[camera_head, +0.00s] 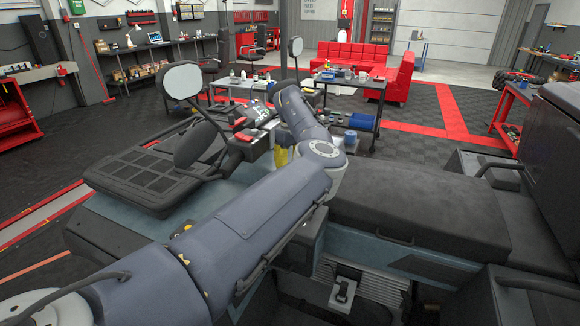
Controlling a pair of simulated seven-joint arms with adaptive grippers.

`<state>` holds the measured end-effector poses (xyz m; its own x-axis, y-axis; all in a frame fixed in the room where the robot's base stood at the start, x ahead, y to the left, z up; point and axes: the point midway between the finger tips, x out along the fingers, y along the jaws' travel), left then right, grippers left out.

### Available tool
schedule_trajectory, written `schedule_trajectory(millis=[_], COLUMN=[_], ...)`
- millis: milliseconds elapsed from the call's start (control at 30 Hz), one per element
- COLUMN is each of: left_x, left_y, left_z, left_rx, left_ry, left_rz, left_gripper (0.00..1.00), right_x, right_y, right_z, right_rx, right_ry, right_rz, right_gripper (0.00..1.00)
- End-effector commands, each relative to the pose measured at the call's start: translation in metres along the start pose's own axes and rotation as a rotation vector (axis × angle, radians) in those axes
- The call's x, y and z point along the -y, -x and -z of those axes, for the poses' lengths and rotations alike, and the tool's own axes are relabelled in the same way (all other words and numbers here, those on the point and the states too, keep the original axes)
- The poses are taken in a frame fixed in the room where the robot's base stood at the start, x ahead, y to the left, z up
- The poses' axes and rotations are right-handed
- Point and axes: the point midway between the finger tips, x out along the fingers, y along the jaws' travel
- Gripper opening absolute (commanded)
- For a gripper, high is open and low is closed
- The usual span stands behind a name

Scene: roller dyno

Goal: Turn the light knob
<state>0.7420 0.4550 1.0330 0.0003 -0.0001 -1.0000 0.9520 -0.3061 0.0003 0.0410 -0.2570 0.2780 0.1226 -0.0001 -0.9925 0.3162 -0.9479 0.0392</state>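The light knob cannot be made out. A small dark control panel with white markings (258,115) stands at the vehicle's handlebar, between two mirrors. My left arm comes in from the lower left across the vehicle and bends at a joint near the middle. Its far end reaches up beside the control panel. I cannot make out the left gripper's fingers, which seem hidden behind the arm. I cannot tell whether it touches anything. My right gripper is not in view.
The vehicle's long dark seat (420,215) lies to the right of my arm. The near mirror (182,80) rises left of the panel. A black rack (158,178) lies at the front left. A cart with tools (355,122) stands beyond.

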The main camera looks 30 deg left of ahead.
Motion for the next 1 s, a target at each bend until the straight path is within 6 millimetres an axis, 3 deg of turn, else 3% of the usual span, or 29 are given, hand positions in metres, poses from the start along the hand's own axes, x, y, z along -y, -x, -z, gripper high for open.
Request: schedule_trajectory(millis=[267,700,1000], left_x=[-0.001,0.0,0.0], left_y=[0.01,0.082,0.114], left_z=[0.0,0.0,0.0], left_rx=[-0.001,0.0,0.0], left_ry=[-0.001,0.0,0.0], left_rz=[-0.002,-0.002,-0.001], left_gripper=[0.38,0.38,0.38], right_x=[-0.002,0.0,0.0], right_y=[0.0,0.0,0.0], right_z=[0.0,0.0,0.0], right_rx=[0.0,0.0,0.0], right_ry=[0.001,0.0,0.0], right_rz=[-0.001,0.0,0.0], right_gripper=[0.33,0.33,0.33])
